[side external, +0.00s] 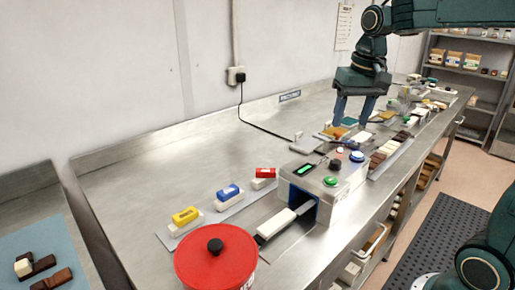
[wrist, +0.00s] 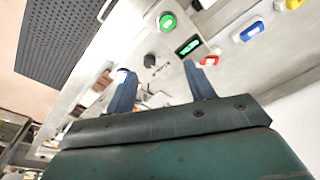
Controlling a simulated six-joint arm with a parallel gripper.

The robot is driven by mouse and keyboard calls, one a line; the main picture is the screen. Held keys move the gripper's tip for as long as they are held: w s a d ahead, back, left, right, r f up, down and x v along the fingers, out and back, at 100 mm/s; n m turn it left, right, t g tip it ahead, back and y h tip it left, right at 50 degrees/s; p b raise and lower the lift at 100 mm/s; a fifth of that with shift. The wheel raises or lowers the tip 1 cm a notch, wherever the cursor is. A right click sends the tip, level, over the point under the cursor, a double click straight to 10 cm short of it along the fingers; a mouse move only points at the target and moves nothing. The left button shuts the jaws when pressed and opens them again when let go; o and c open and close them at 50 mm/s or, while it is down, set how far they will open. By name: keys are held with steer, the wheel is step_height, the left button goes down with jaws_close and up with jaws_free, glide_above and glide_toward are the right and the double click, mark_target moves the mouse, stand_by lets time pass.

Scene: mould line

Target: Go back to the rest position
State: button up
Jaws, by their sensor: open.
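My gripper (side external: 352,118) hangs over the far half of the steel bench in the side view, fingers pointing down. In the wrist view its two dark blue fingers (wrist: 158,75) stand apart with nothing held between them. Below and around it in the side view lie small coloured items, including a yellow-brown piece (side external: 334,132); the fingertips partly overlap this area, and I cannot tell their exact height above it. A grey machine (side external: 322,185) with a lit green display stands nearer the camera, clear of the gripper; its display also shows in the wrist view (wrist: 187,46).
A red lidded pot (side external: 216,262) stands at the bench's near end. Yellow (side external: 185,215), blue (side external: 229,191) and red (side external: 265,172) blocks sit on white pieces. A white bar (side external: 277,223) lies at the machine's opening. The bench's left back (side external: 140,185) is bare.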

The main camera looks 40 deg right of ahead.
steer(key=s+a+f+n+t, duration=0.2)
steer(key=s+a+n, duration=0.1)
steer(key=s, duration=0.4)
steer(key=s+a+f+n+t, duration=0.1)
steer(key=s+a+f+n, duration=0.1)
steer(key=s+a, duration=0.4)
steer(key=shift+s+a+f+n+t, duration=0.25)
steer(key=shift+s+n+t, duration=0.2)
steer(key=shift+s, duration=0.7)
